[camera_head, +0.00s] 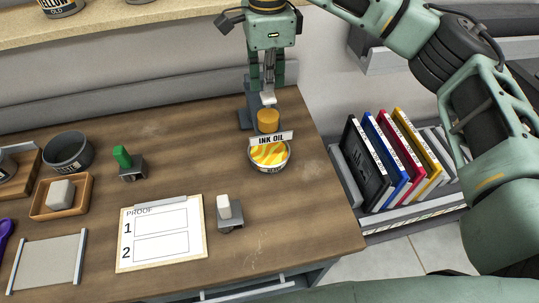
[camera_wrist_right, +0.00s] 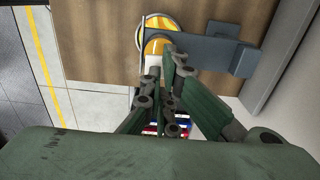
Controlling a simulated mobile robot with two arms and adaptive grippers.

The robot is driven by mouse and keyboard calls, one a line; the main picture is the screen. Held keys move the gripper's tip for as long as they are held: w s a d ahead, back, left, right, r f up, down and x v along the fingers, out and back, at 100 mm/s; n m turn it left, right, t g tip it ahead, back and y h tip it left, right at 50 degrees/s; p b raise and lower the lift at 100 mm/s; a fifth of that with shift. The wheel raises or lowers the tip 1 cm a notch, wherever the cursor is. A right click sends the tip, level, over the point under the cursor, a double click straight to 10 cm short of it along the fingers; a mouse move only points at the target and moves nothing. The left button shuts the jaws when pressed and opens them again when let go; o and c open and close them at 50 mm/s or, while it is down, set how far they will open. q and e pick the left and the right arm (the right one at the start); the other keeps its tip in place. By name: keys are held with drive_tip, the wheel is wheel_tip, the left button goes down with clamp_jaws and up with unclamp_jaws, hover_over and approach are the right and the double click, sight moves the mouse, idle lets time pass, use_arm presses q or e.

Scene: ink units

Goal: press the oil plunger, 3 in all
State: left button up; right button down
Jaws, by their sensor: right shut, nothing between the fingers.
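The oil plunger is an orange-yellow cylinder (camera_head: 268,120) standing behind the INK OIL label (camera_head: 271,138), above a round tin with a yellow swirled top (camera_head: 269,155). A dark grey stand (camera_head: 246,112) is beside and behind it. My right gripper (camera_head: 268,98) is shut and empty, pointing down just above the orange plunger; a small gap seems to show between them. In the right wrist view the plunger (camera_wrist_right: 157,46) lies just beyond the fingertips (camera_wrist_right: 156,68), with the tin (camera_wrist_right: 160,22) behind it. My left gripper is not in view.
A proof sheet on a clipboard (camera_head: 161,233), a white-topped stamp (camera_head: 229,212), a green-handled stamp (camera_head: 127,163), a dark round bowl (camera_head: 68,153) and a wooden tray (camera_head: 62,209) are on the table. Colored binders (camera_head: 397,155) stand in a rack at right. The table's right edge is close to the tin.

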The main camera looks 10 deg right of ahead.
sight(268, 96)
drive_tip(key=shift+f, duration=0.1)
drive_tip(key=shift+s+f+b, duration=0.1)
drive_tip(key=shift+f+b, duration=1.05)
drive_tip(key=shift+f, duration=0.35)
drive_tip(key=shift+r+p, duration=0.9)
drive_tip(key=shift+r, duration=0.75)
drive_tip(key=shift+r, duration=0.1)
wheel_tip(268, 96, up, 6)
drive_tip(key=p, duration=0.3)
drive_tip(key=shift+p, duration=0.35)
